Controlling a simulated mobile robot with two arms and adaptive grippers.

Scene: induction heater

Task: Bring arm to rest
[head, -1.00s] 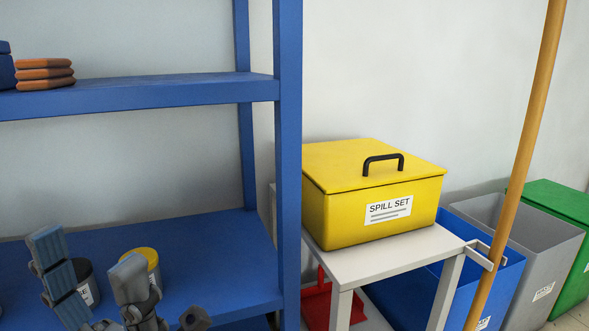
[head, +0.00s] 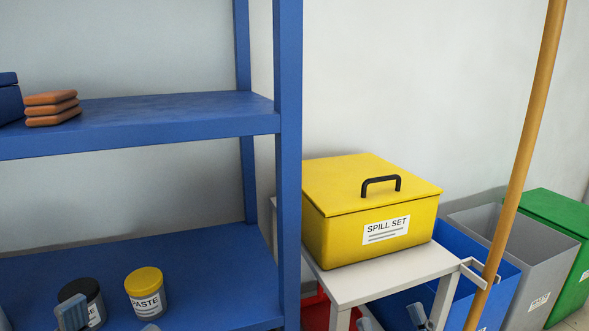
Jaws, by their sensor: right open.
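My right gripper (head: 390,320) shows only by its fingertips at the bottom edge, in front of the bins and below the white stand. Its tips are apart, with nothing seen between them. My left gripper (head: 110,320) shows at the bottom left, in front of the lower blue shelf. One blue-grey fingertip overlaps a black-lidded can (head: 89,291); the other barely shows below a yellow-lidded paste jar (head: 146,290). The left tips look well apart, with nothing seen held. Both arms are otherwise below the picture.
A blue shelf rack (head: 287,160) fills the left. A yellow spill-set box (head: 335,235) stands on a white stand (head: 360,284). Blue (head: 480,245), grey (head: 545,262) and green (head: 555,215) bins stand right, behind a wooden pole (head: 525,140). Orange blocks (head: 52,108) lie on the upper shelf.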

